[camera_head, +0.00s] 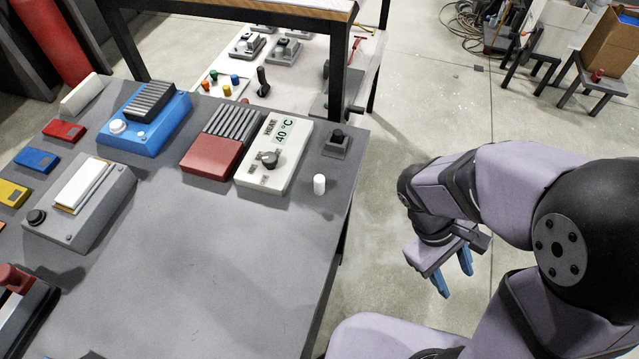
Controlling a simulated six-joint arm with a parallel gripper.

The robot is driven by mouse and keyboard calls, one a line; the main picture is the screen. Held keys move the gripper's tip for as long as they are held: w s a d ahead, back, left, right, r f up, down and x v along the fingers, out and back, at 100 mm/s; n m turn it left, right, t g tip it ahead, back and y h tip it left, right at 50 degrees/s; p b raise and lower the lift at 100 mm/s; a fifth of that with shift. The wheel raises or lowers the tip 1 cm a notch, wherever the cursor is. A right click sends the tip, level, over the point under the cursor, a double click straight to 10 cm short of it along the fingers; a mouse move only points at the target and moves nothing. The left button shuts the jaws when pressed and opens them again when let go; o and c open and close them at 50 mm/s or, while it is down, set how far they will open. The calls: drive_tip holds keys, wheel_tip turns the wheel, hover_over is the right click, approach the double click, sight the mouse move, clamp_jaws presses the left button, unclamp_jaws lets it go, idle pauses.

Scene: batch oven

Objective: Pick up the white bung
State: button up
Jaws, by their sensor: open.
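The white bung (319,184) is a small white cylinder standing upright on the grey table (230,270), close to its right edge. It stands just right of the white panel with the 40 °C display. My gripper (453,280) is off the table's right side, over the floor. Its two blue fingers point down and are apart, with nothing between them. A clear gap lies between my gripper and the bung.
A white control panel (284,150), a small dark knob block (337,143), a red ribbed block (210,158) and a blue device (144,128) stand near the bung. A grey box (115,192) sits left. The table's front middle is clear. A dark frame post (339,60) rises behind.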

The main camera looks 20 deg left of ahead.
drive_tip(key=w+a+r+n+t+h, duration=0.2)
drive_tip(key=w+n+t+h, duration=0.25)
drive_tip(key=n, duration=0.25)
wheel_tip(320, 180, up, 6)
drive_tip(key=n+t+y, duration=0.9)
drive_tip(key=n+t, duration=0.6)
drive_tip(key=n, duration=0.3)
hover_over(317, 184)
drive_tip(key=s, duration=0.2)
drive_tip(key=shift+w+f+p, duration=0.15)
drive_tip(key=shift+f+p, duration=0.05)
drive_tip(key=shift+f, duration=1.85)
drive_tip(key=shift+w+f+p, duration=0.15)
drive_tip(key=shift+f+p, duration=0.05)
drive_tip(key=shift+f, duration=1.8)
drive_tip(key=shift+w+f, duration=0.1)
drive_tip(key=shift+w, duration=0.65)
drive_tip(key=shift+w+d+p, duration=0.2)
drive_tip(key=shift+w+p, duration=0.95)
drive_tip(key=shift+w, duration=1.45)
clamp_jaws()
